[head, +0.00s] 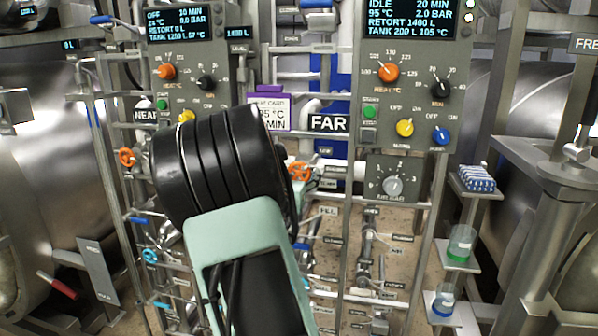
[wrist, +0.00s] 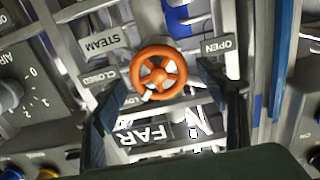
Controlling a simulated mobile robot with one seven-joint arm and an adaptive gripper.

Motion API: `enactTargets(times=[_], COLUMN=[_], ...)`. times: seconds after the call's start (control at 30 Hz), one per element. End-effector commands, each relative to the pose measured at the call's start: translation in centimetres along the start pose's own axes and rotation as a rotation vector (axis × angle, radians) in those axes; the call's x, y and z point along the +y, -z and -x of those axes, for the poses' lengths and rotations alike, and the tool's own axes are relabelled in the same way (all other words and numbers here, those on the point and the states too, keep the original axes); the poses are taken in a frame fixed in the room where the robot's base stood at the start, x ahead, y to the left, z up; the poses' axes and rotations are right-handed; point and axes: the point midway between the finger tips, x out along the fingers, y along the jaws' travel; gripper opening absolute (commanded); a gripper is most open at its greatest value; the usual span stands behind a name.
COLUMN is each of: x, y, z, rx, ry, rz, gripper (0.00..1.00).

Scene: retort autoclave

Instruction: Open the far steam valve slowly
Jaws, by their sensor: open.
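The far steam valve is an orange spoked handwheel (wrist: 158,72), in the middle of the wrist view, near STEAM, OPEN and CLOSED labels. A white mark shows low on its rim. In the head view the far wheel (head: 300,170) is partly hidden by my arm, below the FAR sign (head: 328,123). My gripper (wrist: 168,90) is open, with one dark finger on each side of the wheel in the wrist view. I see space between fingers and rim; whether the wheel lies within their depth I cannot tell. My gripper is mostly hidden behind my arm in the head view.
Another orange wheel (head: 127,157) sits at the left by the NEAR sign (head: 144,115). The far control panel (head: 420,70) reads IDLE, 95 °C, 2.0 BAR. Pipes and frame posts crowd the wheel. Small shelves with containers (head: 461,242) stand at right.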

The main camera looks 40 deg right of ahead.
Motion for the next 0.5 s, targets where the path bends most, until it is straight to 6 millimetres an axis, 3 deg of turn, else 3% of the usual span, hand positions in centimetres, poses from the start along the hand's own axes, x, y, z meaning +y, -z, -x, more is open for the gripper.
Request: enactTargets(times=[0.2, 0.5], x=[0.0, 0.0], y=[0.0, 0.0], z=[-1.7, -1.9], rx=[0.000, 0.000], ry=[0.000, 0.001], rz=[0.000, 0.000], gripper=[0.66, 0.65])
